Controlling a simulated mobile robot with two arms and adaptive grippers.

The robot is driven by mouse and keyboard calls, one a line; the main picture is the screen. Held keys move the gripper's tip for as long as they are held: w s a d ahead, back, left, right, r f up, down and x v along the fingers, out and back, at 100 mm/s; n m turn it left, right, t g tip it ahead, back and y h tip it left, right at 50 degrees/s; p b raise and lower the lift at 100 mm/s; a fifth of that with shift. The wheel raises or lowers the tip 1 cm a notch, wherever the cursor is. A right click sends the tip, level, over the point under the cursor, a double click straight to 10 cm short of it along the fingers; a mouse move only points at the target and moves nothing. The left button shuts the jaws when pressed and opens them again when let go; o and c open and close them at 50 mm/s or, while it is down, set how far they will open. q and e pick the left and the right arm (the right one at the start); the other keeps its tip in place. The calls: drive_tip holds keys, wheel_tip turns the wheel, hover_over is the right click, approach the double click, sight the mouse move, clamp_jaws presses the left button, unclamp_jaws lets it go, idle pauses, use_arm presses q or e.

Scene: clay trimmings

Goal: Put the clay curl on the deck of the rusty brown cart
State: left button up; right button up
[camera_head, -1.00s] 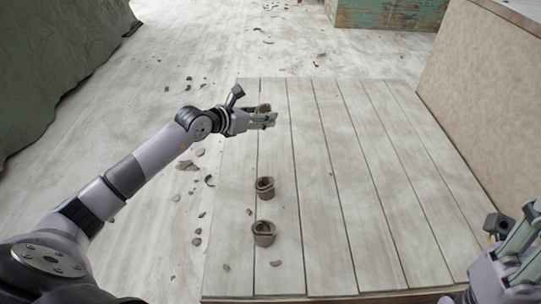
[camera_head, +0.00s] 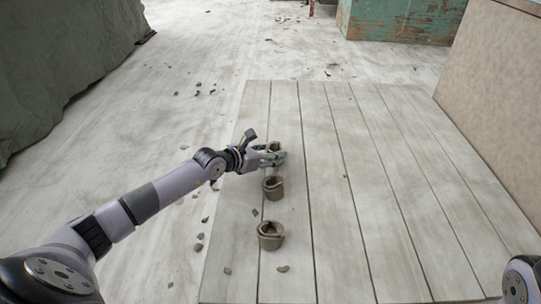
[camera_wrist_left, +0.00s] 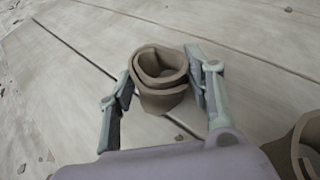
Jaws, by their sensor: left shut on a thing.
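A brown clay curl (camera_wrist_left: 160,98) sits between the fingers of my left gripper (camera_wrist_left: 162,92) in the left wrist view, with a finger on each side. In the head view my left gripper (camera_head: 277,158) partly hides this curl (camera_head: 272,146). Two similar curls stand in line towards me on pale planks: a middle one (camera_head: 272,190) and a nearer one (camera_head: 270,237). I cannot tell whether the held curl touches the planks (camera_head: 335,200). No rusty brown cart frame can be made out. My right gripper is out of the picture.
Small clay crumbs lie on the planks and on the floor at left. A beige panel (camera_head: 500,100) stands at the right edge. A worn green box (camera_head: 400,20) stands at the back, and a dark green cloth (camera_head: 60,80) hangs at left. The planks' right half is clear.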

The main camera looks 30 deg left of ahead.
use_arm(q)
drive_tip(key=shift+r, duration=0.1)
drive_tip(key=o, duration=1.2)
drive_tip(key=shift+f, duration=0.2)
drive_tip(key=shift+o, duration=0.2)
drive_tip(key=shift+r, duration=0.1)
